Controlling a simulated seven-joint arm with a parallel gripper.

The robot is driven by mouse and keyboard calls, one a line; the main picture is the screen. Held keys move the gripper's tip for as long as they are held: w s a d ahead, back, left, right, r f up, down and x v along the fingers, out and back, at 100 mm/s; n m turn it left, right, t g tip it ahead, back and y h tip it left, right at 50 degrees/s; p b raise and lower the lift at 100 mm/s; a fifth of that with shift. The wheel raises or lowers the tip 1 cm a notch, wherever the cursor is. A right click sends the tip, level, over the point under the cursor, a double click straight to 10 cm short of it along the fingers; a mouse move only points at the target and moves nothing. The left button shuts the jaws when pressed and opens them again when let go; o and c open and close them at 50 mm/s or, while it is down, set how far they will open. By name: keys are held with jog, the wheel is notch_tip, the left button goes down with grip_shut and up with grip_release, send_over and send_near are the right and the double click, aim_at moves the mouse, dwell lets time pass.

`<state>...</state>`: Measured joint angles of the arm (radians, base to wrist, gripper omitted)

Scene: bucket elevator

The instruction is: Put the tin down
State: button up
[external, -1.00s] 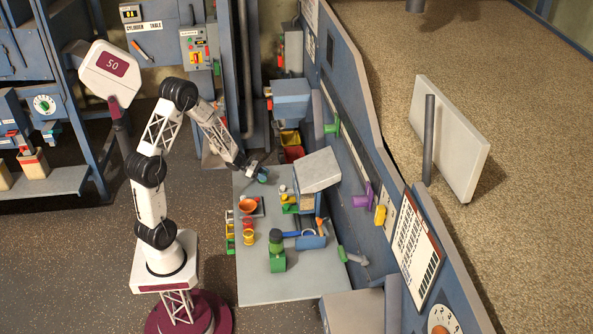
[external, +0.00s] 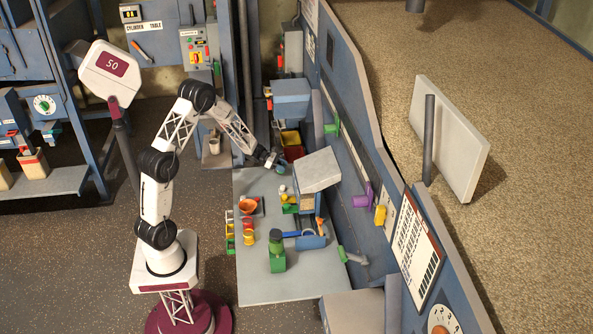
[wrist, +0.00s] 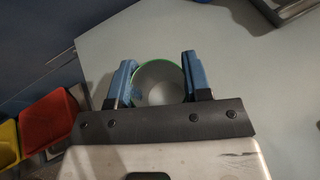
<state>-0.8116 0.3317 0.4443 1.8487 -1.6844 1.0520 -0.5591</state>
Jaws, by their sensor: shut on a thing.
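The tin (wrist: 160,84) is a round, grey, open-topped vessel with a green rim in the wrist view. My gripper (wrist: 159,78) is shut on it, with one blue finger against each side. In the external view my gripper (external: 276,164) is at the far end of the grey table (external: 262,285), and the tin (external: 283,169) shows small at its tip. The gap between the tin's bottom and the table is hard to judge.
Red (wrist: 48,118) and yellow (wrist: 8,143) bins sit just off the table's far edge. A grey box with a tilted lid (external: 318,170) stands close by. An orange bowl (external: 248,204) and a green item (external: 277,258) stand nearer. The table's front is clear.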

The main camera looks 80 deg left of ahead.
jog(key=shift+w+a, duration=0.1)
jog(key=shift+w, duration=0.1)
jog(key=shift+f, duration=1.8)
jog(key=shift+f, duration=0.1)
jog(key=o, duration=0.9)
jog(key=shift+s, duration=0.1)
jog(key=shift+v, duration=3.75)
jog(key=shift+r, duration=0.25)
